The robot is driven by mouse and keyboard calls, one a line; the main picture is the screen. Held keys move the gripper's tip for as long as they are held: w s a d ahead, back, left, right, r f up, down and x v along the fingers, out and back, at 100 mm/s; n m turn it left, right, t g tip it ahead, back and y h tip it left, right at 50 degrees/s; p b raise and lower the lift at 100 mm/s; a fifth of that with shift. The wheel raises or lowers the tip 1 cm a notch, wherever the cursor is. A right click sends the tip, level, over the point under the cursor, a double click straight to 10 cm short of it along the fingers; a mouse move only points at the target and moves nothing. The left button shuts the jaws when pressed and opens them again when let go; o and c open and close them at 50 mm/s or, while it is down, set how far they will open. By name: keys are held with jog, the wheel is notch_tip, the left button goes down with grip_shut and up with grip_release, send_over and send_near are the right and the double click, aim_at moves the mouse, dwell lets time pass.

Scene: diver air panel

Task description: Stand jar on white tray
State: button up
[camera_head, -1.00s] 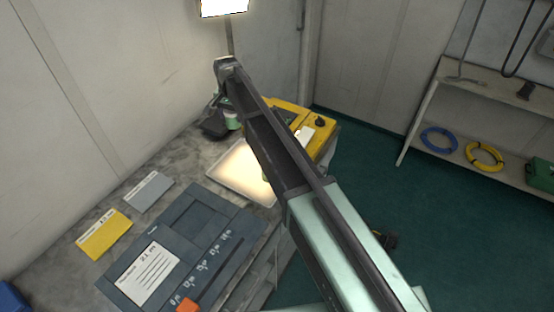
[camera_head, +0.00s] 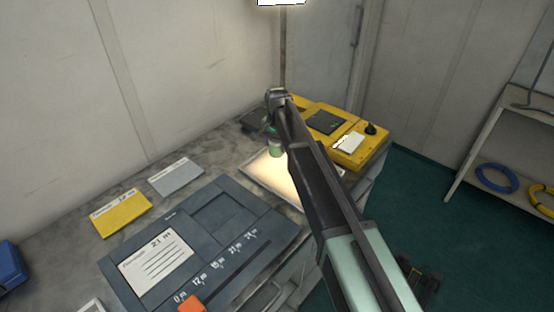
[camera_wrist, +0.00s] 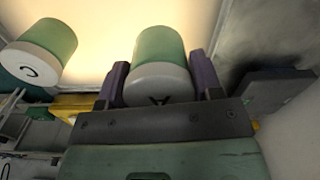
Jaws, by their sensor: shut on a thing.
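A jar with a green body and a white end marked with an upside-down A (camera_wrist: 158,82) sits between the purple fingers of my gripper (camera_wrist: 160,78), which is shut on it. In the head view the held jar (camera_head: 277,148) hangs below my wrist, over the back part of the brightly lit white tray (camera_head: 284,181). I cannot tell whether it touches the tray. The tray also fills the top of the wrist view (camera_wrist: 105,18). A second green and white jar marked C (camera_wrist: 42,50) is left of my gripper; my arm hides it in the head view.
A yellow device (camera_head: 358,152) stands right of the tray, and a dark object (camera_head: 256,119) lies behind it. A dark depth panel (camera_head: 205,240) is in front. Yellow (camera_head: 121,212) and grey (camera_head: 176,177) cards lie left. A lamp (camera_head: 282,3) is above.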

aim_at(277, 152)
notch_tip(277, 152, down, 4)
jog(key=b, duration=0.3)
jog(key=shift+f, duration=0.15)
jog(key=shift+r, duration=0.3)
jog(key=shift+f, duration=0.2)
jog(key=o, duration=1)
notch_tip(277, 152, up, 13)
jog(key=p, duration=1.2)
jog(key=shift+f, duration=0.3)
